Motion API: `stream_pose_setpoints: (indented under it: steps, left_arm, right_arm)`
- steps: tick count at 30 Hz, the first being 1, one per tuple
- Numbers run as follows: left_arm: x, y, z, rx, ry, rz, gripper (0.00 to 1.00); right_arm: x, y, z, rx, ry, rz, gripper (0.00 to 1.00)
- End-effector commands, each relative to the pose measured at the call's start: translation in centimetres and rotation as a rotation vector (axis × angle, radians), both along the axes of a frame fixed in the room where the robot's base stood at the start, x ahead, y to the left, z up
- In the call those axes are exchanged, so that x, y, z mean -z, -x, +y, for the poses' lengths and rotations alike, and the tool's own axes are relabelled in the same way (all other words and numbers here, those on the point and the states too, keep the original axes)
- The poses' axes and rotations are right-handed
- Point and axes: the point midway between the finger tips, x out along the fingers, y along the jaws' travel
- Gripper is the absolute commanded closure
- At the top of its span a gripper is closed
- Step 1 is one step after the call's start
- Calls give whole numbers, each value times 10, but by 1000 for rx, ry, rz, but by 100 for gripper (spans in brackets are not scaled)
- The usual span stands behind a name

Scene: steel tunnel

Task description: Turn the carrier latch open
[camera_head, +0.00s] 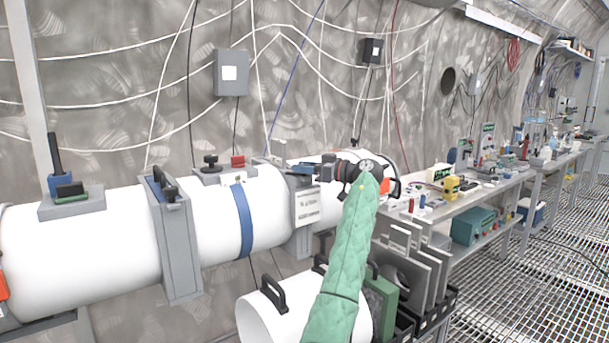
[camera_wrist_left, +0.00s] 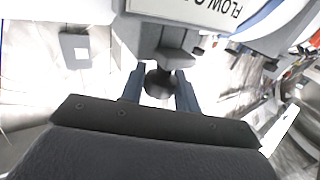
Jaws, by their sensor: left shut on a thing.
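My left gripper (camera_head: 303,170) is at the top of a grey collar (camera_head: 300,238) on the white pipe, beside its white label (camera_head: 307,205). In the left wrist view the blue fingers of this gripper (camera_wrist_left: 159,92) are shut around a dark rounded knob (camera_wrist_left: 160,82), which appears to be the carrier latch. The knob sits against a grey block (camera_wrist_left: 172,57) below a label plate (camera_wrist_left: 195,10) with partly cut-off lettering. In the head view the gripper and wrist hide most of the latch, so its turn angle cannot be told. My right gripper is not in view.
The white pipe (camera_head: 105,240) runs along the wall, with a grey flange (camera_head: 178,250) and blue band (camera_head: 243,220). A white cylinder with black handles (camera_head: 262,318) lies below. Benches (camera_head: 465,200) crowded with tools stand right. Open grating floor (camera_head: 540,270) is at far right.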

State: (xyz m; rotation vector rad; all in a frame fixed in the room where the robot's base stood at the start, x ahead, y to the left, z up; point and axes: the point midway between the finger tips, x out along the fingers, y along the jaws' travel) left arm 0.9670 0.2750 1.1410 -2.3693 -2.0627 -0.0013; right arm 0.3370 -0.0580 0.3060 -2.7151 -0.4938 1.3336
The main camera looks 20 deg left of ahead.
Motion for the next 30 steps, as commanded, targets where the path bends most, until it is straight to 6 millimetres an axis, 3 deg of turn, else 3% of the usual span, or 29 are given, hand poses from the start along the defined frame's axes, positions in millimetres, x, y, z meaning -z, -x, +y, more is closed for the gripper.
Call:
stream_pose_setpoints:
  steps: [12,30]
  left_arm:
    - [2,-1,0,-333,2,3,91]
    - [3,-1,-1,-592,3,3,91]
  right_arm:
    - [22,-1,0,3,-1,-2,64]
    - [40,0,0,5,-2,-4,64]
